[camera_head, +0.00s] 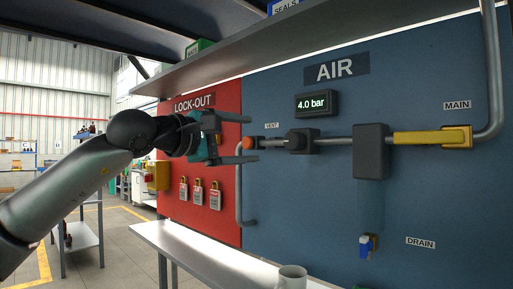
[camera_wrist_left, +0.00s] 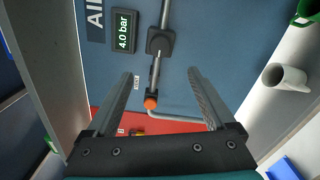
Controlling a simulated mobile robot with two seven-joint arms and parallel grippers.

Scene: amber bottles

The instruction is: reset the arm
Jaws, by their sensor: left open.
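My left arm (camera_head: 60,190) reaches in from the left in the head view. My left gripper (camera_head: 247,152) is open and empty, with its fingers pointing right near the orange-capped vent (camera_head: 250,143). In the left wrist view the two fingers of the gripper (camera_wrist_left: 160,75) are spread wide. The vent's orange end (camera_wrist_left: 150,103) shows between them, and nothing is held. I cannot tell the exact gap between the fingers and the vent. My right gripper is in neither view.
The blue AIR panel (camera_head: 300,215) carries a gauge (camera_head: 316,104) reading 4.0 bar, a yellow MAIN handle (camera_head: 430,138) and a blue DRAIN valve (camera_head: 366,246). Padlocks (camera_head: 198,191) hang on the red LOCK-OUT board (camera_head: 225,218). A mug (camera_head: 292,278) stands below; a shelf (camera_head: 300,45) overhangs.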

